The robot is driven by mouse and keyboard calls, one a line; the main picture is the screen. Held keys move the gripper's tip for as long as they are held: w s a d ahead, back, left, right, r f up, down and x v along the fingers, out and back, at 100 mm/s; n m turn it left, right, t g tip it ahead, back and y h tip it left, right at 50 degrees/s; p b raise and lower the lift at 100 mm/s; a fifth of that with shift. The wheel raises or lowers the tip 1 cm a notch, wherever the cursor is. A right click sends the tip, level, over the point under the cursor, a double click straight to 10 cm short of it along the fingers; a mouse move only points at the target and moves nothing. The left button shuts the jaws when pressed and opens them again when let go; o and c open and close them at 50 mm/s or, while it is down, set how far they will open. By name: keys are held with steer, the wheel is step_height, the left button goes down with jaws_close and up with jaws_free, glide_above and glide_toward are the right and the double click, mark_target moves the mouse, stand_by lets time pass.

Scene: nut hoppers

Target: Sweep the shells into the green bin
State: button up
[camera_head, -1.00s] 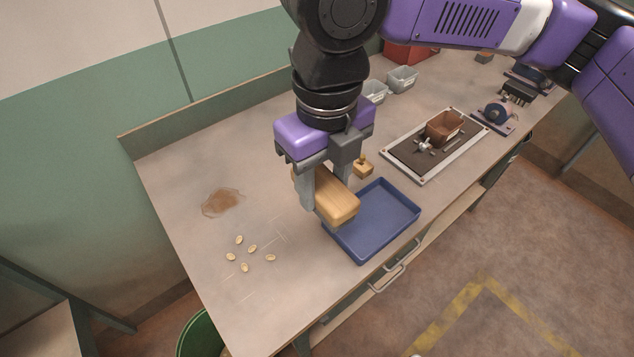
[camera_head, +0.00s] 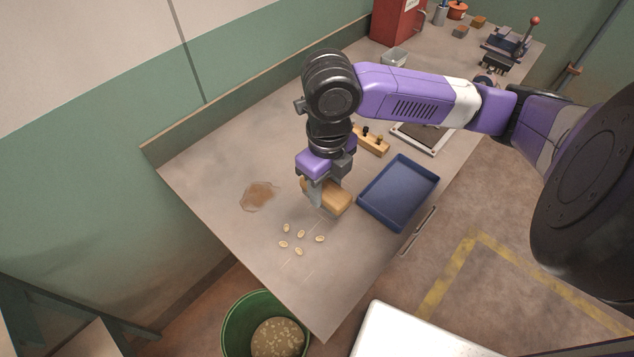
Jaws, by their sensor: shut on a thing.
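Several pale shells (camera_head: 300,234) lie loosely grouped on the bench top near its front left corner. My gripper (camera_head: 318,194) is shut on a tan wooden block (camera_head: 332,199), perhaps a brush, held at or just above the bench to the upper right of the shells. I cannot tell whether the block touches the bench. The green bin (camera_head: 230,325) stands on the floor below the bench's near end and has a mass of pale shell-like bits inside.
An empty blue tray (camera_head: 372,205) lies right of the block. A brown stain (camera_head: 257,196) marks the bench to the left. A wooden holder (camera_head: 374,142) and a framed board (camera_head: 432,140) lie behind. The bench between the shells and its near edge is clear.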

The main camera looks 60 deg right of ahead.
steer(key=shift+f, duration=0.35)
step_height(320, 180, down, 5)
steer(key=b, duration=0.4)
steer(key=shift+f+b, duration=0.8)
steer(key=shift+b, duration=0.05)
steer(key=shift+f+b, duration=0.8)
steer(key=shift+w+a+p, duration=0.15)
steer(key=shift+w+a, duration=0.7)
steer(key=shift+a, duration=2.15)
steer(key=shift+w+a+p, duration=0.1)
steer(key=shift+w+a, duration=0.75)
steer(key=shift+a, duration=2.2)
steer(key=shift+w+a+p, duration=0.15)
steer(key=shift+w+a, duration=0.7)
steer(key=shift+a, duration=2.15)
steer(key=shift+r, duration=0.15)
step_height(320, 180, up, 7)
steer(key=p, duration=0.5)
